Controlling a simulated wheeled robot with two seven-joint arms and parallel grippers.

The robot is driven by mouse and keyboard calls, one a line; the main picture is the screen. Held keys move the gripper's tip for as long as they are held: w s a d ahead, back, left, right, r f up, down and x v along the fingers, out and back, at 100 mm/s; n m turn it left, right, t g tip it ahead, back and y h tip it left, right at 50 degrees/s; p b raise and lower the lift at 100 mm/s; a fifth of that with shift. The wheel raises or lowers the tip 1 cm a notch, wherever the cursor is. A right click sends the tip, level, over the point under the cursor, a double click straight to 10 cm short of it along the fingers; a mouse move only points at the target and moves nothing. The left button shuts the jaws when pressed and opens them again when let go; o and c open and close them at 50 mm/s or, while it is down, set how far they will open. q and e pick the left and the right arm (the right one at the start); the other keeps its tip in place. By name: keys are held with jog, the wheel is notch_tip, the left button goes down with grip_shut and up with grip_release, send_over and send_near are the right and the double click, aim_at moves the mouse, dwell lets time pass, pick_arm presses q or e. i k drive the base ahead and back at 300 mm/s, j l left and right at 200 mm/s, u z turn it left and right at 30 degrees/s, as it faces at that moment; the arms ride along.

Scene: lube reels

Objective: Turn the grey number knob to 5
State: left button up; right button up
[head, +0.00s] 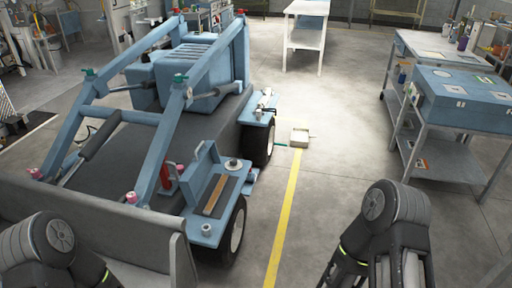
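I cannot make out a grey number knob or any numerals for certain in the head view. A small round grey fitting (233,164) sits on the side step of a blue loader machine, but it is too small to tell what it is. A blue box (462,98) on the right has small round and square marks on its top, also too small to read. Links of both my arms show at the bottom left and bottom right. Neither gripper's fingers are in the picture.
The blue loader (192,75) with its dark bucket (95,222) fills the left. A yellow floor line (286,205) runs beside it, with a small pale box (299,138) near its far end. A grey shelf cart (440,158) stands right. The floor between is mostly clear.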

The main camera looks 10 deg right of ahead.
aim_at(233, 161)
jog(key=i+l+z, duration=0.15)
jog(key=i+l, duration=0.2)
jog(key=i, duration=0.15)
jog(key=i+l+z, duration=0.1)
jog(key=i+l, duration=0.2)
jog(key=i, duration=0.25)
jog(key=i+l+z, duration=0.15)
jog(key=i, duration=0.4)
jog(key=i+l+z, duration=0.15)
jog(key=i, duration=0.65)
jog(key=i+j, duration=0.3)
